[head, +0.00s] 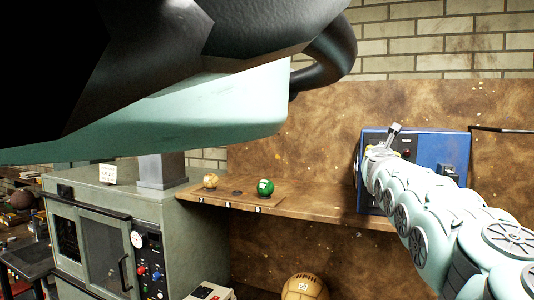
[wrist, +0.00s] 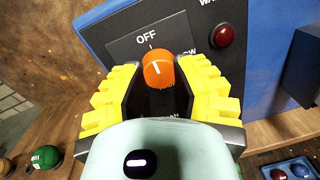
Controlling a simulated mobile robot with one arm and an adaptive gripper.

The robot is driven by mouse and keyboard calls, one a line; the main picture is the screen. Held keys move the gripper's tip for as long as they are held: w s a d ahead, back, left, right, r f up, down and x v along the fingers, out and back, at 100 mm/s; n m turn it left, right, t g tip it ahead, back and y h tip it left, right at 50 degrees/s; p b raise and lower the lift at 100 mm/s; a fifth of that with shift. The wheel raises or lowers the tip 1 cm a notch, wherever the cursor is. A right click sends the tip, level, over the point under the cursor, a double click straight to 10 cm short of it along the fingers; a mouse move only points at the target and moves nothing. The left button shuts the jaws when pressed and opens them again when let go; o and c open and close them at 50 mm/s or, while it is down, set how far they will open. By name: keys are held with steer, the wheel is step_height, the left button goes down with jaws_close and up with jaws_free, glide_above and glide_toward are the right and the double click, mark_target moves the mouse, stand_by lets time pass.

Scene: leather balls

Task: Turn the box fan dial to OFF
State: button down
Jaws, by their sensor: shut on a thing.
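The blue control box (head: 428,148) stands on the wooden shelf against the back wall. Its dark panel fills the upper part of the wrist view, with the orange dial (wrist: 158,68) below the printed OFF label (wrist: 146,37). The white line on the dial points up and slightly left, roughly toward the tick under OFF. My gripper (wrist: 158,75) has its yellow fingers on both sides of the dial and is shut on it. In the head view my gripper (head: 383,152) is at the box's front; the dial cannot be made out there. Other labels are partly hidden by my fingers.
A red indicator light (wrist: 224,36) is right of the dial. A green ball (head: 265,187) and a tan ball (head: 210,181) sit on the shelf to the left. A grey oven-like machine (head: 95,215) stands at left. A larger tan ball (head: 305,288) is below the shelf.

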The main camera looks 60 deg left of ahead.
steer(key=shift+f, duration=0.1)
stand_by(0.4)
steer(key=c, duration=0.6)
jaws_free()
